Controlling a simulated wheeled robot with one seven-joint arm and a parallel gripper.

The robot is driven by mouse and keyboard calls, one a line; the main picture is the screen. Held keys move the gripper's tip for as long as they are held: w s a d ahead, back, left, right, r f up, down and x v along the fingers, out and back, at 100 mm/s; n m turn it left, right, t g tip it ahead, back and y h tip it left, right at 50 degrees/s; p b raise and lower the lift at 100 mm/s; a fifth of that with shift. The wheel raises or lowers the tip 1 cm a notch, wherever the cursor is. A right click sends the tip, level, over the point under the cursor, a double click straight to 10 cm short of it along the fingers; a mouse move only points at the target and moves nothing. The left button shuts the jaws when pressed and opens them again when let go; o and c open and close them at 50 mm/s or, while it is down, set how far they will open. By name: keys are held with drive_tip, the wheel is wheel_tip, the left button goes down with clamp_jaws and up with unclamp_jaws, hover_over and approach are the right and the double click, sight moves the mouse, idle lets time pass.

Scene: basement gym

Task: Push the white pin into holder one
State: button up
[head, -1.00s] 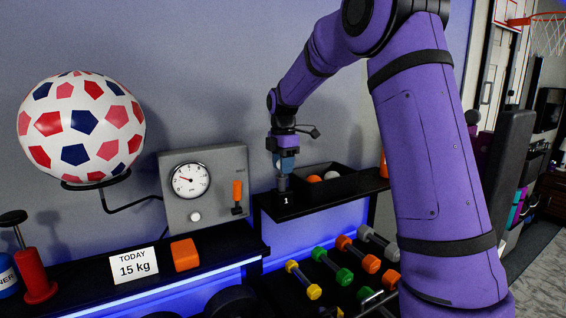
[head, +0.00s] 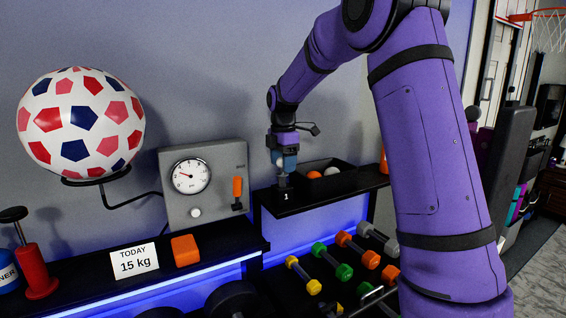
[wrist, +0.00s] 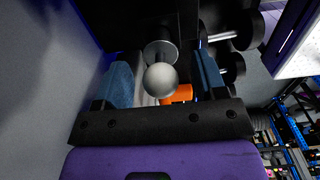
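The white pin (wrist: 161,80) shows in the wrist view as a pale round knob on a short stem. Its stem meets a round grey holder (wrist: 158,50), but how deep it sits I cannot tell. In the head view, holder one (head: 282,181) is a small grey post on the black shelf, behind the label "1". My gripper (head: 284,168) points down directly over it. In the wrist view, its two blue fingers (wrist: 163,80) stand apart on either side of the knob, with a gap on each side. The pin is mostly hidden by the fingers in the head view.
A black tray (head: 322,184) with an orange and a pale ball stands right of the gripper. A grey gauge box (head: 222,158) with an orange lever is on the left. Several dumbbells (head: 303,275) lie below the shelf. An orange block (head: 185,249) sits on the lower left shelf.

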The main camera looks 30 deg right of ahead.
wheel_tip(320, 180, up, 11)
drive_tip(key=shift+f, duration=0.2)
drive_tip(key=shift+r, duration=0.1)
idle(0.6)
drive_tip(key=shift+s+a+r, duration=0.15)
drive_tip(key=shift+s+r, duration=0.05)
drive_tip(key=shift+s, duration=0.1)
drive_tip(key=s+a+m+t, duration=0.1)
drive_tip(key=s+a+m, duration=0.25)
drive_tip(key=s, duration=0.55)
drive_tip(key=s+a+r+m+t, duration=0.1)
drive_tip(key=s+a+m+t, duration=0.1)
drive_tip(key=s+m, duration=0.5)
drive_tip(key=s+a+m+t, duration=0.1)
drive_tip(key=s+a+m, duration=0.1)
drive_tip(key=s, duration=0.9)
drive_tip(key=s+a+f+m+t, duration=0.1)
drive_tip(key=s+f+m, duration=0.4)
drive_tip(key=s, duration=0.4)
drive_tip(key=shift+s+a+f, duration=0.3)
drive_tip(key=shift+s+f, duration=0.1)
